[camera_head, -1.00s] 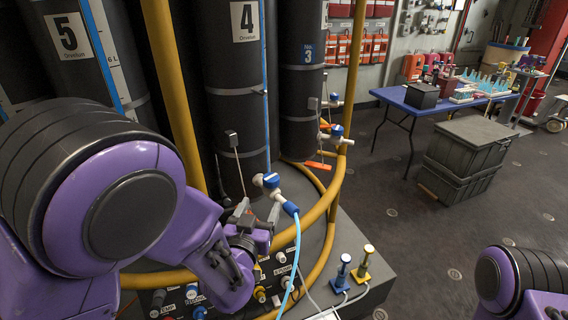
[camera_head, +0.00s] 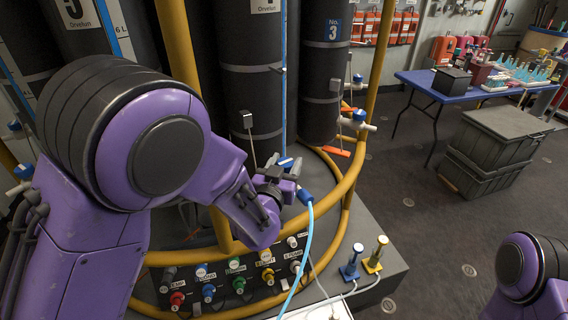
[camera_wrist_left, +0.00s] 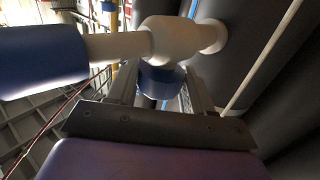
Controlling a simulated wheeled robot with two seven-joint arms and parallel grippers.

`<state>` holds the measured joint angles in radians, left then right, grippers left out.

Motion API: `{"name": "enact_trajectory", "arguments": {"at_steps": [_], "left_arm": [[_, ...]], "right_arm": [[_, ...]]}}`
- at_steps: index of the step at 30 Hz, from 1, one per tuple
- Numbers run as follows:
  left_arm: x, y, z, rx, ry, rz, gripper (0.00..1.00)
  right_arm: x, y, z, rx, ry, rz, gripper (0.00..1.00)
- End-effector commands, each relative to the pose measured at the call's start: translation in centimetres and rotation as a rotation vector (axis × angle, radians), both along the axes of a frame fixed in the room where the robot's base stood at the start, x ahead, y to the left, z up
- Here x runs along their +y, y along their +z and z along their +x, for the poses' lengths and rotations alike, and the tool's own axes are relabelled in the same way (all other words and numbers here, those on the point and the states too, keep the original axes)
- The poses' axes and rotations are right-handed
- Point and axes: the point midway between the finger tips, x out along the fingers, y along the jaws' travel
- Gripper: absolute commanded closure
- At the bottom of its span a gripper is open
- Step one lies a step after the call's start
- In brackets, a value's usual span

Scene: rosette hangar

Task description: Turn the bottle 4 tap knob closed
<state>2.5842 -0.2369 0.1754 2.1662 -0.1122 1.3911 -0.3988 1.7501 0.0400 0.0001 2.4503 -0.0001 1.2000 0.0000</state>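Bottle 4 (camera_head: 252,105) is the tall dark cylinder at the centre of the head view, its label cut off at the top. Its tap, with a pale body and blue fittings, is partly hidden by my left gripper (camera_head: 281,176). In the left wrist view, the white tap body (camera_wrist_left: 172,40) runs across the top. Its blue knob (camera_wrist_left: 161,82) sits between the two fingers of my left gripper (camera_wrist_left: 163,92). I cannot tell whether both fingers press on it. A blue hose fitting (camera_wrist_left: 40,62) lies to the left. My right gripper is out of view.
Yellow rails (camera_head: 187,55) stand around the bottles. A pale blue hose (camera_head: 308,235) hangs from the tap past a panel of coloured valves (camera_head: 235,282). Bottle 3 (camera_head: 321,85), with its own tap, stands to the right. A crate (camera_head: 490,150) and blue table (camera_head: 430,85) are farther right.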

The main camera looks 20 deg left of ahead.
Motion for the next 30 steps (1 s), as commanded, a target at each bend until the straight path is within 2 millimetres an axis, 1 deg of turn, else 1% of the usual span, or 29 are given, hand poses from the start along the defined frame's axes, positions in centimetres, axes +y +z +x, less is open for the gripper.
{"name": "enact_trajectory", "arguments": {"at_steps": [1,2,3,8,14,23,24,25,26,30], "left_arm": [[0.0,0.0,0.0,0.001,0.001,0.001,0.69],[0.0,-0.1,0.0,0.001,0.001,0.001,0.79],[0.0,-0.1,0.0,0.002,0.0,0.001,0.79],[0.0,-0.2,0.0,0.001,-0.014,0.002,0.8],[0.1,-0.3,0.0,0.0,-0.112,0.002,0.8],[0.1,-0.2,-0.1,0.004,-0.131,0.002,0.8],[0.1,-0.2,-0.1,0.005,-0.131,0.002,0.46],[0.2,-0.2,-0.1,0.005,-0.131,0.002,0.36],[0.2,-0.2,-0.1,0.004,-0.131,0.002,0.3],[0.2,-0.1,-0.1,0.003,-0.129,0.001,0.3]], "right_arm": [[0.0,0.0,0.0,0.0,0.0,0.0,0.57],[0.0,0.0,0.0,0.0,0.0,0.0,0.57],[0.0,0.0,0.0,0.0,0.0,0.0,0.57],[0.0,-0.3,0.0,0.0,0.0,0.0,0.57],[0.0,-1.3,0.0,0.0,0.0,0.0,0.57],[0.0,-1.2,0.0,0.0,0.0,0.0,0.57],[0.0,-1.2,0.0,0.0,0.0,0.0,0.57],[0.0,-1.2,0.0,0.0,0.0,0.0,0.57],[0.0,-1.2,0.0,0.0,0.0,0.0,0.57],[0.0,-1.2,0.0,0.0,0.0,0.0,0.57]]}}
